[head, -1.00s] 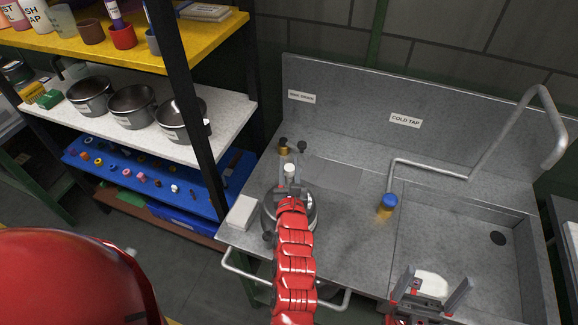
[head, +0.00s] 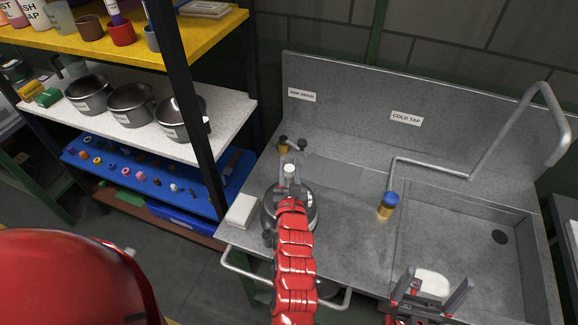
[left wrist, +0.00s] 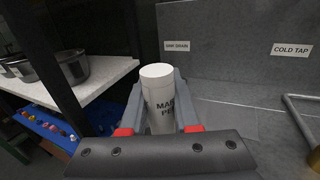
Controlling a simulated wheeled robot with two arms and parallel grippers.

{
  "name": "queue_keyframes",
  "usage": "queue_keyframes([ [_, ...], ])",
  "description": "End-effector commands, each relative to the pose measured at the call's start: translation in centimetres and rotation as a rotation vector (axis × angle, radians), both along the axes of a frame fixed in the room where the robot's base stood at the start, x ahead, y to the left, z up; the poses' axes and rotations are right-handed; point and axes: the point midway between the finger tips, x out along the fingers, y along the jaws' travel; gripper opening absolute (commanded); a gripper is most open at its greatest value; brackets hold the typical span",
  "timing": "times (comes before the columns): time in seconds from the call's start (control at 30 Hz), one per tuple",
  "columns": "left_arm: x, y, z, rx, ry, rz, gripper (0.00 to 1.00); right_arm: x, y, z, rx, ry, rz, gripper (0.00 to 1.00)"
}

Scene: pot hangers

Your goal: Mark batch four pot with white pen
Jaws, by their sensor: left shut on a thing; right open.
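The white pen (head: 289,170) stands upright between the fingers of my left gripper (head: 289,178), which is shut on it. In the left wrist view the pen (left wrist: 158,100) is a white cylinder with partly visible dark lettering that starts "MA". A round metal pot (head: 309,210) stands on the grey counter, partly hidden under my left gripper and arm; no label on it can be read. Three metal pots (head: 90,97) (head: 131,107) (head: 172,126) with white labels sit on the white shelf, the labels too small to read. My right gripper (head: 432,288) is open over the sink's front side.
A white block (head: 241,210) lies on the counter left of the pot. A brass object with a blue top (head: 388,203) stands near the sink basin (head: 480,240). The tap pipe (head: 435,170) rises at the back. A black shelf post (head: 190,110) stands at the left.

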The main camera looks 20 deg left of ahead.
Motion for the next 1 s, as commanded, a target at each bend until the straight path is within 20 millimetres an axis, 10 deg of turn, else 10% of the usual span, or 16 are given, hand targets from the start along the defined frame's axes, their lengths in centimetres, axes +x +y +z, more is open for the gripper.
queue_keyframes([
  [1.0,0.00,0.01,-1.05,-0.001,0.000,0.000,0.00,0.00,0.00,-0.66,0.000,0.000,0.000,1.00],
])
